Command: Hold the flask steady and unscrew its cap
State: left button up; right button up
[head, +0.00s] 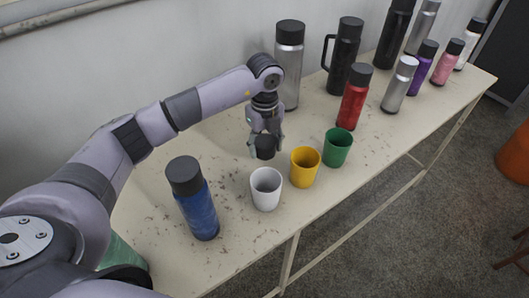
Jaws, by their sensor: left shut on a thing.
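My left gripper (266,145) points down above the middle of the table, behind the white cup. It is shut on a small dark cap-like thing (265,153); no flask body shows under it. A blue flask (198,212) stands upright at the near left with its black cap on. A tall silver flask (289,78) with a black cap stands behind my left gripper. A red flask (353,105) with a black cap stands to the right. Which flask the task means cannot be told. My right gripper is out of view.
A white cup (265,190), a yellow cup (304,168) and a green cup (337,148) line the front edge of the table (410,134). A black jug (344,58) and several flasks, including a purple one (422,70), stand at the back right.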

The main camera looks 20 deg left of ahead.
aim_at(265, 162)
pick_arm(q)
notch_tip(265, 162, down, 4)
jog(key=shift+f+p, duration=0.1)
jog(key=shift+p, duration=0.35)
jog(key=shift+f, duration=0.15)
jog(key=shift+f, duration=0.1)
jog(key=shift+f, duration=0.15)
jog(key=o, duration=1.3)
